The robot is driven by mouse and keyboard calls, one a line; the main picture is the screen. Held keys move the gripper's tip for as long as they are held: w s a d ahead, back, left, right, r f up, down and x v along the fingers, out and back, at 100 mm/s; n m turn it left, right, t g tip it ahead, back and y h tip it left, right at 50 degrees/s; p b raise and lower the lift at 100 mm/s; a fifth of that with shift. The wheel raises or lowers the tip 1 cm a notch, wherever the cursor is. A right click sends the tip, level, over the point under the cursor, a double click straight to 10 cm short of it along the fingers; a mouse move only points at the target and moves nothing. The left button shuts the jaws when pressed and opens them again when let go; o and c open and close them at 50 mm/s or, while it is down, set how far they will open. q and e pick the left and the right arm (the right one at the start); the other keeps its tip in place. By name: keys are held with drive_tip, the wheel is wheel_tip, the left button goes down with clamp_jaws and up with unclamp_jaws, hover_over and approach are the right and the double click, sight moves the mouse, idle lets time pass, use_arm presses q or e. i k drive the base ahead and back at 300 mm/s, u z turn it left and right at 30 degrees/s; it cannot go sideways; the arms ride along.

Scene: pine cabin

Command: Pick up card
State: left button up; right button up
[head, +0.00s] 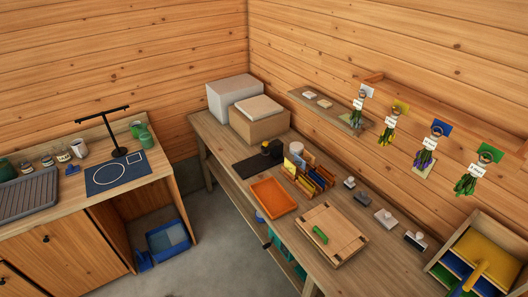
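Several cards show, and I cannot tell which one the task names. On the right wall, a white card (366,91), a yellow card (401,107), a blue card (441,128) and a green card (489,153) are each behind a hanging green or purple bunch with a small white tag. Upright card-like pieces (312,178) in yellow, orange and blue stand in a wooden rack on the long workbench (220,136). A small pale card-like piece (423,171) is beside the purple bunch. Neither of my grippers is in view.
The bench holds an orange tray (272,198), a wooden board (327,235) with a green piece, several stamp-like blocks (384,217) and boxes (259,118). A cubby (441,272) with a yellow scoop-like thing stands at right. Grey floor (215,240) is open between the counters.

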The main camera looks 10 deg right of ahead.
sight(310, 158)
drive_tip(key=u, duration=0.6)
drive_tip(key=i, duration=1.25)
drive_tip(key=z, duration=0.3)
